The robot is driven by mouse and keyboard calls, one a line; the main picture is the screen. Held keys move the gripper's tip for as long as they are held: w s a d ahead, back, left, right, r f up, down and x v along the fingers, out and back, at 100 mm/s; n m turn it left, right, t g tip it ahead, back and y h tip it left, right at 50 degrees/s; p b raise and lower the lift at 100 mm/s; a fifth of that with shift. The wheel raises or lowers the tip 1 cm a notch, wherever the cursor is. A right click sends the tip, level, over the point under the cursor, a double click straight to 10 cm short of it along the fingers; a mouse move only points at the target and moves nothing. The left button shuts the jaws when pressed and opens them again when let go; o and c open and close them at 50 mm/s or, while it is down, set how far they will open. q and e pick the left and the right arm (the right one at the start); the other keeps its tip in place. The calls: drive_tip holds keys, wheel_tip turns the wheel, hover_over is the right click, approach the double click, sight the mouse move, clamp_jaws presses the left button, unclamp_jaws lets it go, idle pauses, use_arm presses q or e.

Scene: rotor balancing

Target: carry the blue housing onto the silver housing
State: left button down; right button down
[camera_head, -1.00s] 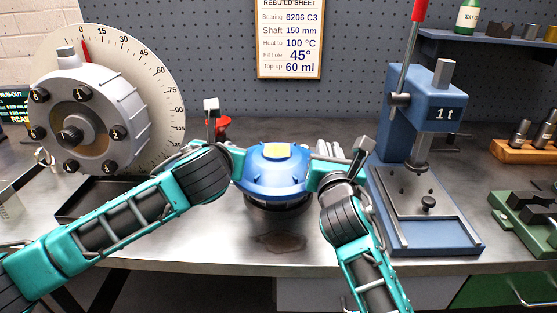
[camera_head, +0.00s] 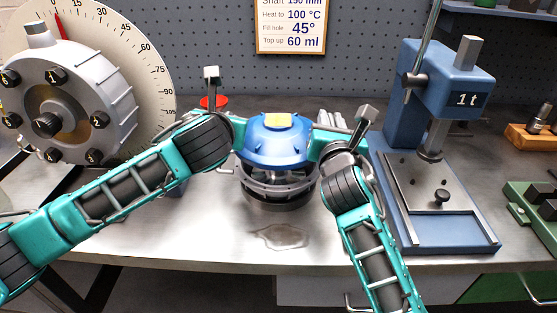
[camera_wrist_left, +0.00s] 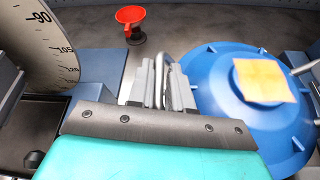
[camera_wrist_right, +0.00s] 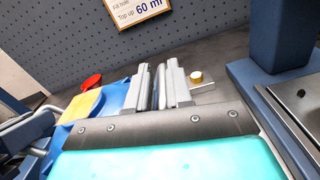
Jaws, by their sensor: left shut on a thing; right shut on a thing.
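The blue housing (camera_head: 277,148), with a yellow patch (camera_head: 277,121) on top, hangs roughly level between my two grippers. My left gripper (camera_wrist_left: 166,85) is shut on its left side, at a metal bar beside the blue rim. My right gripper (camera_wrist_right: 160,88) is shut on its right side; what lies between those fingers is partly hidden. The silver housing (camera_head: 280,195), ring-shaped with openings, shows just below the blue one in the head view. The blue housing covers its upper part, so I cannot tell whether they touch.
A large dial with a bolted grey hub (camera_head: 62,108) stands at left. A blue press (camera_head: 447,85) stands close to my right arm. A red funnel (camera_wrist_left: 130,18) is behind the left gripper.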

use_arm(q)
drive_tip(key=shift+w+a, duration=0.15)
drive_tip(key=shift+a, duration=0.25)
use_arm(e)
drive_tip(key=shift+d+f, duration=0.15)
drive_tip(key=shift+d, duration=0.2)
